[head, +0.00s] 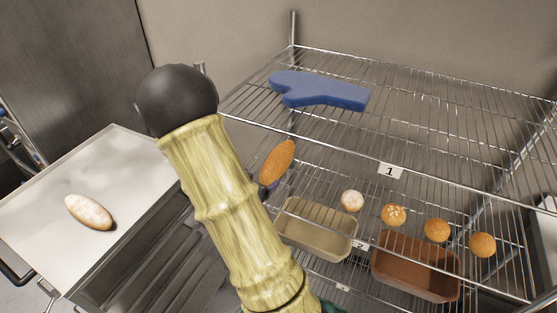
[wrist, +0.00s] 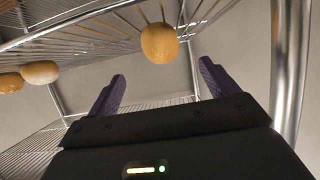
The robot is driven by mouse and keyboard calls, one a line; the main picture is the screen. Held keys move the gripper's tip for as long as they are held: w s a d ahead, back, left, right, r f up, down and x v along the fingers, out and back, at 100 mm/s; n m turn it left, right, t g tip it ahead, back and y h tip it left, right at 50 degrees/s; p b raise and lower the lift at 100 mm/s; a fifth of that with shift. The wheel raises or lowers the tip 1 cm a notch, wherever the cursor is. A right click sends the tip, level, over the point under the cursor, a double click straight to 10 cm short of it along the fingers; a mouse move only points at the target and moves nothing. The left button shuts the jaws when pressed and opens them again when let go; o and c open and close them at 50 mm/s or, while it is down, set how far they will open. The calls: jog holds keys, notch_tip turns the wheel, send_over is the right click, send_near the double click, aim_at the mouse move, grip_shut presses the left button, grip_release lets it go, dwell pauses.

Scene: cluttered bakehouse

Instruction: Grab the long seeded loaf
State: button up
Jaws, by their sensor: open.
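A long orange-brown loaf (head: 277,162) lies on the middle shelf of the rack, just right of my arm, in the head view. In the wrist view a rounded brown loaf (wrist: 160,43), apparently the same one seen end-on, is beyond and between my fingertips, and the gap looks empty. My gripper (wrist: 162,72) is open, with two purple fingers spread. In the head view a bit of purple finger (head: 270,189) shows just below the loaf; my arm hides the rest.
Several round buns (head: 436,229) sit to the right on the same shelf. Below are a beige tin (head: 318,243) and a brown tin (head: 415,283). A blue mitt (head: 318,91) lies on the top shelf. A floured loaf (head: 90,212) lies on the left table (head: 60,245). A rack post (wrist: 290,70) is close by.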

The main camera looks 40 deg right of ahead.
aim_at(267, 172)
jog(key=p+x, duration=0.1)
jog(key=x, duration=0.4)
jog(key=shift+w+d+f+p, duration=0.2)
jog(key=shift+d+p, duration=0.2)
jog(key=p+x, duration=0.2)
jog(key=x, duration=0.2)
jog(key=shift+f, duration=0.2)
jog(key=shift+w, duration=0.1)
jog(key=c, duration=0.8)
